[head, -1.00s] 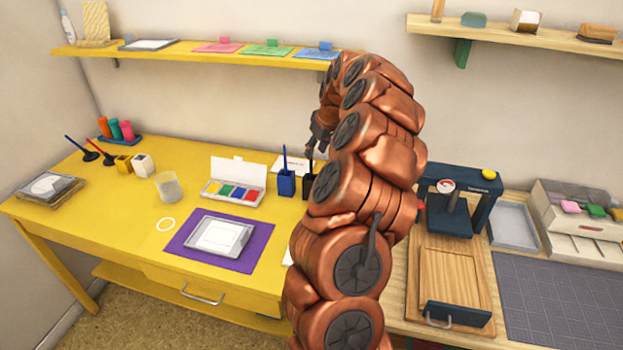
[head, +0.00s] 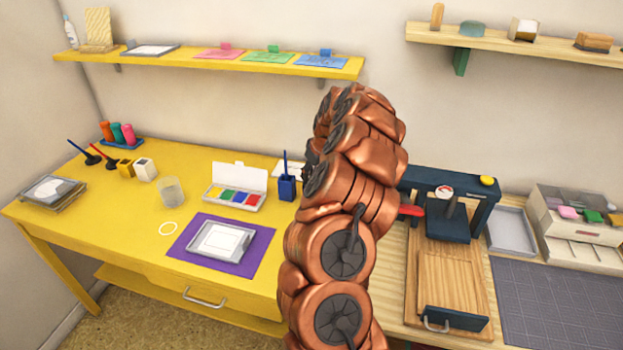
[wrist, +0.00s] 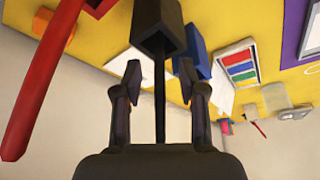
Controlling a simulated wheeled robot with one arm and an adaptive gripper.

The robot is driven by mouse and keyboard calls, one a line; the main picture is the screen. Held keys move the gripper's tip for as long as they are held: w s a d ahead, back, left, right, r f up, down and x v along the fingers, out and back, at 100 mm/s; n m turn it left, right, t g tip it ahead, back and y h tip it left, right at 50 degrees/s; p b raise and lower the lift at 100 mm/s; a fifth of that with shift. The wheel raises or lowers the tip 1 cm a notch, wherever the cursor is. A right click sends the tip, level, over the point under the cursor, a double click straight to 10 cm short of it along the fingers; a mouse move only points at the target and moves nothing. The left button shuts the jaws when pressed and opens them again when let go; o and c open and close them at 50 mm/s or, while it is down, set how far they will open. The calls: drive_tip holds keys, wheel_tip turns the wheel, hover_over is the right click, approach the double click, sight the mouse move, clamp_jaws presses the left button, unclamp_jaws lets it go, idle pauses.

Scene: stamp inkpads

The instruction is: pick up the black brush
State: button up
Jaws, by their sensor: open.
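The black brush (wrist: 159,100) shows in the wrist view as a thin dark handle sticking out of a square black cup (wrist: 158,35). My gripper (wrist: 159,70) is open, with one finger on each side of the handle and a gap on both sides. The handle's far end reaches down in the picture toward my dark palm. In the head view my copper arm hides the gripper, the black brush and its cup.
A blue cup (head: 287,189) with a blue brush stands beside the black cup. The paint set (head: 236,187) and clear cup (head: 171,191) are further left on the yellow table. A red bar (wrist: 45,80) is close in the wrist view. The press (head: 450,205) stands right of my arm.

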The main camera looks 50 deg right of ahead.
drive_tip(key=shift+f, duration=0.1)
drive_tip(key=shift+c, duration=0.2)
clamp_jaws()
